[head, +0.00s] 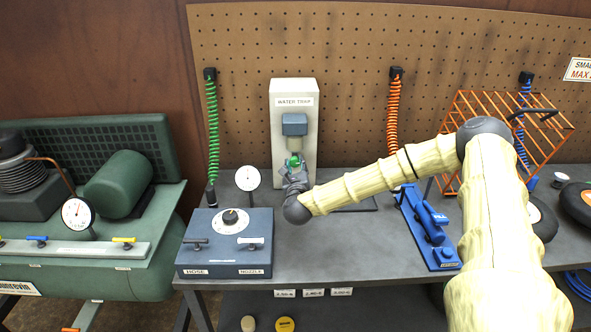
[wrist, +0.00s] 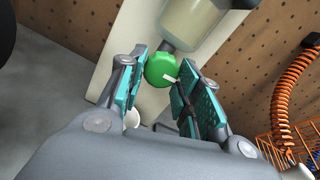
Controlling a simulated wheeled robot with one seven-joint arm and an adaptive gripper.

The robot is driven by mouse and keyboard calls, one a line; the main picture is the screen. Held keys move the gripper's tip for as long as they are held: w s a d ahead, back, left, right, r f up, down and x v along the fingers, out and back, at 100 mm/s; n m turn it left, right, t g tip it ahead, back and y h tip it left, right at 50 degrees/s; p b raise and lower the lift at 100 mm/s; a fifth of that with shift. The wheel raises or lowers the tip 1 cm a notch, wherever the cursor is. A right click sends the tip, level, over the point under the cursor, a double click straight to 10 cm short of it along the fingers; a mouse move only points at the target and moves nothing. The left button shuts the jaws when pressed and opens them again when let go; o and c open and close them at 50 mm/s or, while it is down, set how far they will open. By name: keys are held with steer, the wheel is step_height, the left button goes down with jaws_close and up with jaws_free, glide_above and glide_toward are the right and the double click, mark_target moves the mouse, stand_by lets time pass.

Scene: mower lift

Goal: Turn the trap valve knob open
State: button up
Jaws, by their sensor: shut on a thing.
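The green trap valve knob (wrist: 160,68) sits under the pale bowl (wrist: 195,22) of the water trap, with a small white pointer on its right side. My gripper (wrist: 163,76) is shut on the knob, one teal finger pad on each side of it. In the head view the water trap panel (head: 308,140) is a tall white board labelled WATER TRAP, with a blue-grey block on it. My gripper (head: 294,172) reaches its lower part from the front, and a bit of the green knob (head: 293,161) shows above it. The knob's far side is hidden.
A white dial gauge (head: 247,178) stands just left of the panel. A blue box with a dial and levers (head: 225,255) is in front left. A green coiled hose (head: 212,130) and an orange one (head: 394,118) hang on the pegboard. A blue tool (head: 428,228) lies right, near my arm.

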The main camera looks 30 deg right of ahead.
steer(key=n+b, duration=0.3)
steer(key=n, duration=0.1)
steer(key=shift+f, duration=0.1)
steer(key=n+b, duration=0.1)
steer(key=n, duration=0.3)
steer(key=shift+s+d+n, duration=0.1)
steer(key=shift+n, duration=0.2)
steer(key=n, duration=0.3)
steer(key=n+b, duration=0.1)
steer(key=shift+r+n, duration=0.25)
steer(key=shift+n, duration=1.85)
steer(key=shift+f, duration=0.1)
steer(key=o, duration=1)
steer(key=v, duration=1.2)
steer(key=shift+s+d, duration=0.1)
steer(key=shift+d, duration=0.05)
